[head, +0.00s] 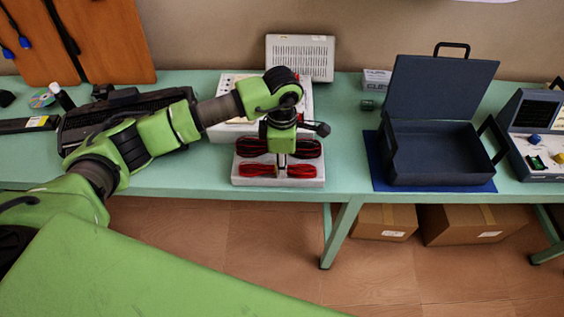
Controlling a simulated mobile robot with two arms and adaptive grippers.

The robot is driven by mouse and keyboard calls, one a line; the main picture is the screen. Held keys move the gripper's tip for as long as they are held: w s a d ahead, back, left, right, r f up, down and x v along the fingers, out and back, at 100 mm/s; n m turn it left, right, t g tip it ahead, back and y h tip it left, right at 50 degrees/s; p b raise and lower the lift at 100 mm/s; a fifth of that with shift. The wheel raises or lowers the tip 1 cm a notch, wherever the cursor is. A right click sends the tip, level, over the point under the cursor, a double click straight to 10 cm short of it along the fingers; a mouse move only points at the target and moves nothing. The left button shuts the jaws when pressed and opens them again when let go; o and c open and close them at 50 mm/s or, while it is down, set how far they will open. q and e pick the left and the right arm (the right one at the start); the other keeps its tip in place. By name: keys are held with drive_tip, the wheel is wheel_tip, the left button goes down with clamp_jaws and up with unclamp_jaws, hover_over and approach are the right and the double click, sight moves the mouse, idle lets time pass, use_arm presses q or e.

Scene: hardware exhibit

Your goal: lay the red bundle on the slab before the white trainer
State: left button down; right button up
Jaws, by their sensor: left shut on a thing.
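The grey-white slab (250,182) lies at the front edge of the green table, before the white trainer (227,133). A bright red bundle (300,171) lies across the front of the slab or just above it; I cannot tell if it touches. My left gripper (281,169) points down from above and is shut on the middle of this red bundle, whose two ends show on either side. A darker red and black bundle (307,149) lies behind it, its middle hidden by my gripper. My left arm covers part of the trainer. My right gripper is not in view.
An open dark case (432,152) stands on a blue mat (378,173) to the right. A white vented box (300,58) stands behind the trainer. A black keyboard-like device (165,97) is on the left. Free tabletop (345,165) lies between slab and mat.

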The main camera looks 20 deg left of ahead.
use_arm(q)
drive_tip(key=shift+f, duration=0.1)
drive_tip(key=c, duration=1.8)
unclamp_jaws()
drive_tip(key=shift+c, duration=0.2)
drive_tip(key=shift+r, duration=0.25)
wheel_tip(320, 180, up, 12)
drive_tip(key=b, duration=0.3)
drive_tip(key=shift+f, duration=0.2)
